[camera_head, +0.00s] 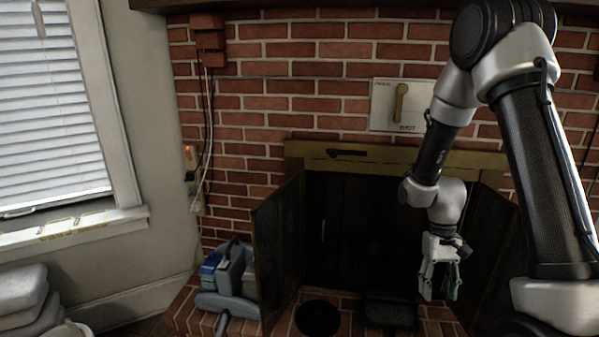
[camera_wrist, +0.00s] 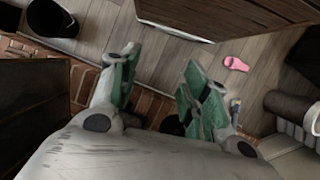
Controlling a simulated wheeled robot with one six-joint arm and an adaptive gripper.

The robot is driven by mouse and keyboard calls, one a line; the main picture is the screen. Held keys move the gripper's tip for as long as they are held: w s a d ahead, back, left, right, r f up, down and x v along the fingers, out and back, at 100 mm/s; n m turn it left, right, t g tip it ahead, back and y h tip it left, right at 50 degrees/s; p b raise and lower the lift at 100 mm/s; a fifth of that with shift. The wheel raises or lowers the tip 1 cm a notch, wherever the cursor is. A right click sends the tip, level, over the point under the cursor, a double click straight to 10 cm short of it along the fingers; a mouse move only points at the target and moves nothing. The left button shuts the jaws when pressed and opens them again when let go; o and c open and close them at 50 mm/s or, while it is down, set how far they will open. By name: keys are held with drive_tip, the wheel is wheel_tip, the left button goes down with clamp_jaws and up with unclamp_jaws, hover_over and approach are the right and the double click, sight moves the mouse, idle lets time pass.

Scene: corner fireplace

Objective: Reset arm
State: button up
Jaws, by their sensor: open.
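My gripper (camera_head: 440,283) hangs pointing down in front of the dark fireplace opening in the head view. In the wrist view my gripper (camera_wrist: 157,92) shows two green-padded fingers spread apart with nothing between them. My arm comes in from the right side of the head view and bends down at the elbow to the gripper. No object is held.
Open fireplace doors (camera_head: 279,250) stand on both sides. A black round container (camera_head: 317,318) and blue-grey items (camera_head: 229,280) sit on the brick hearth. A white panel with a lever (camera_head: 400,105) is on the wall. A pink item (camera_wrist: 236,64) lies on the floor.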

drive_tip(key=s+r+t, duration=0.4)
drive_tip(key=s+r, duration=0.3)
drive_tip(key=r, duration=0.8)
drive_tip(key=s+d+r+t, duration=0.1)
drive_tip(key=s+r+t, duration=0.3)
drive_tip(key=r, duration=1.1)
drive_tip(key=s, duration=0.3)
drive_tip(key=shift+d+r, duration=0.2)
drive_tip(key=shift+d, duration=0.1)
drive_tip(key=shift+s, duration=0.1)
